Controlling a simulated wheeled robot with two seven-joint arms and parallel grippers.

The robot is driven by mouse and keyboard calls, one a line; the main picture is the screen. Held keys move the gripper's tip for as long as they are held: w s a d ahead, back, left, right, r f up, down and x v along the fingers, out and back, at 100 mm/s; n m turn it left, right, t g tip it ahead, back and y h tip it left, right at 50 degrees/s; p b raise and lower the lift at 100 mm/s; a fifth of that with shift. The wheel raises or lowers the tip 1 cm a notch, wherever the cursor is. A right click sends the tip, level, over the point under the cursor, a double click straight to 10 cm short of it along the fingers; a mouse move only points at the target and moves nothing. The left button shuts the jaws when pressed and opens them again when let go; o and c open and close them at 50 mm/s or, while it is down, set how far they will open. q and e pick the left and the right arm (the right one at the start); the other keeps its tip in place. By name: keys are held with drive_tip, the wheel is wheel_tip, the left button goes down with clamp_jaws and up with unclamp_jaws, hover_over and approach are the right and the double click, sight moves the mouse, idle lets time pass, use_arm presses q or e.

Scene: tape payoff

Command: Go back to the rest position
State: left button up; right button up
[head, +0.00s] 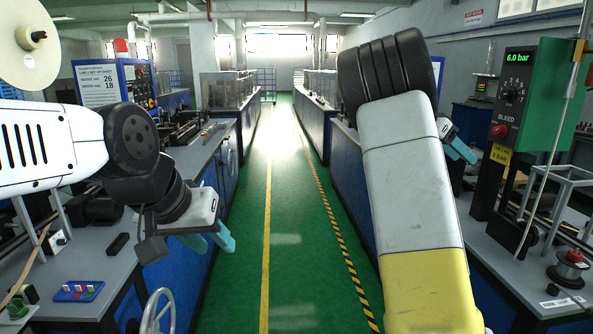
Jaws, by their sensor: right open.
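My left gripper (216,246) is in the left middle of the head view, at the end of the white and black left arm. My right gripper (466,154) shows past the right side of my raised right arm. Its teal fingers are partly hidden by the arm; it is open, and I see nothing held in it.
A green panel (552,95) reading 6.0 bar stands on the right bench (480,250). A blue tray (78,291) and a handwheel (157,312) are at lower left. A pale reel (25,50) is at upper left. The green aisle (285,200) between the benches is clear.

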drive_tip(key=s+a+f+n+t+y, duration=0.2)
drive_tip(key=s+a+f+n+y, duration=0.3)
drive_tip(key=s+a+f+y, duration=0.35)
drive_tip(key=s+a+r+n+t+y, duration=0.1)
drive_tip(key=s+a+n+t+y, duration=0.3)
drive_tip(key=s+a+n, duration=0.7)
drive_tip(key=s+a, duration=0.8)
drive_tip(key=shift+s+a+r, duration=0.35)
drive_tip(key=shift+a+r, duration=0.05)
